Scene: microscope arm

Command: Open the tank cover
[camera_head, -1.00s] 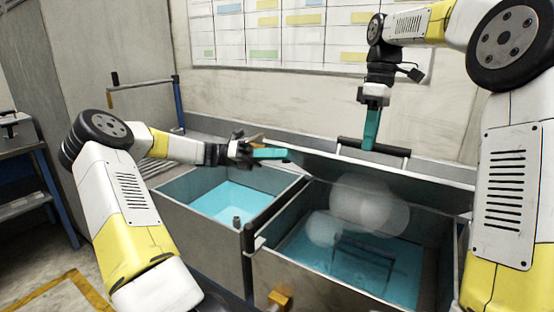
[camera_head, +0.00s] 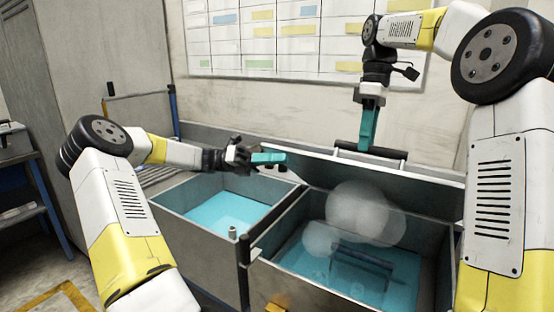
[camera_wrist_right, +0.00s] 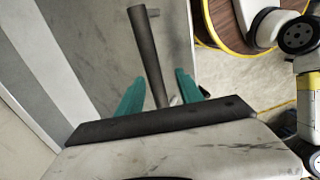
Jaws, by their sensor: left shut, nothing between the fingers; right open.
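The tank cover (camera_head: 430,174) stands raised along the back of the right tank (camera_head: 300,232), leaving the tank open. Its dark bar handle (camera_head: 372,153) is near the cover's upper edge. My right gripper (camera_head: 368,138) is at the handle from above. In the right wrist view its teal fingers (camera_wrist_right: 160,95) are apart, on either side of the dark handle bar (camera_wrist_right: 148,50); contact is not clear. The grey cover also shows there (camera_wrist_right: 85,50). My left gripper (camera_head: 284,158) is shut and empty, above the back of the left tank, left of the cover.
The left tank (camera_head: 205,252) is open and holds blue water. A dark rack (camera_head: 362,256) sits in the right tank's water, with pale vapour (camera_head: 365,212) above. A wall with a chart (camera_head: 290,45) stands behind. A blue-legged table (camera_head: 20,165) is at far left.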

